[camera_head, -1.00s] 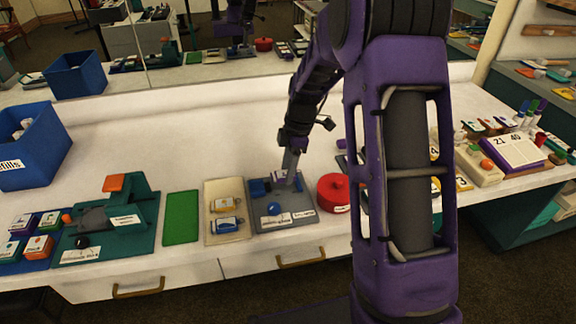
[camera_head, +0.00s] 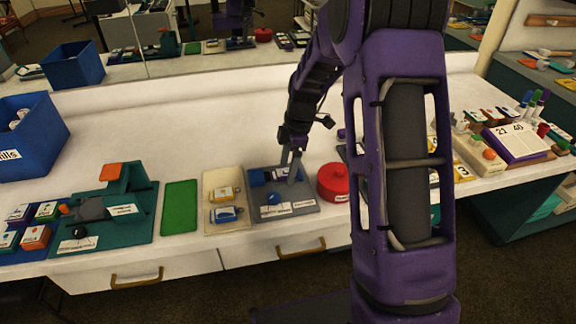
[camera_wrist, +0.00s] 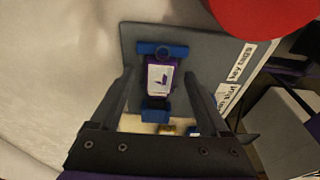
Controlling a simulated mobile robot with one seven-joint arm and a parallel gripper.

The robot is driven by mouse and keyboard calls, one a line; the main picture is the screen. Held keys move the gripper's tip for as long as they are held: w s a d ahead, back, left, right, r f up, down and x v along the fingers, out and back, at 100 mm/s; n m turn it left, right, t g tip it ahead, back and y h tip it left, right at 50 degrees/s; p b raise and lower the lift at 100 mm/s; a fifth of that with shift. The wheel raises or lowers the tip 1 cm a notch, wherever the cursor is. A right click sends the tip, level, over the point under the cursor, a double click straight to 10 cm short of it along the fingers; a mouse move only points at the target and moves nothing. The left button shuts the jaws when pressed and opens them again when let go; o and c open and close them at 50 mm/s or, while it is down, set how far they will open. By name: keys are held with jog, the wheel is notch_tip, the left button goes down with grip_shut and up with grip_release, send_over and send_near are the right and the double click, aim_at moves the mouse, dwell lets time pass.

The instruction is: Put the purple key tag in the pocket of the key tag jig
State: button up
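The purple key tag (camera_wrist: 161,78) has a white label and a ring at one end. It lies between the blue blocks of the grey key tag jig (camera_wrist: 205,62), with its ring at the far block. In the head view the purple tag (camera_head: 279,174) is partly behind my fingers, on the jig (camera_head: 265,197). It looks low in the pocket; its exact depth cannot be told. My gripper (camera_wrist: 160,95) is open, one finger on each side of the tag, with gaps showing. It also shows in the head view (camera_head: 291,176), just above the jig.
A beige tray (camera_head: 212,180) with a yellow and a blue tag lies left of the jig. A red round pot (camera_head: 334,182) stands close on its right. A green mat (camera_head: 180,206) and a teal fixture (camera_head: 140,222) lie farther left. The counter behind is clear.

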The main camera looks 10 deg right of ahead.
jog(key=d+r+p, duration=0.3)
jog(key=r, duration=1.4)
jog(key=shift+r, duration=0.1)
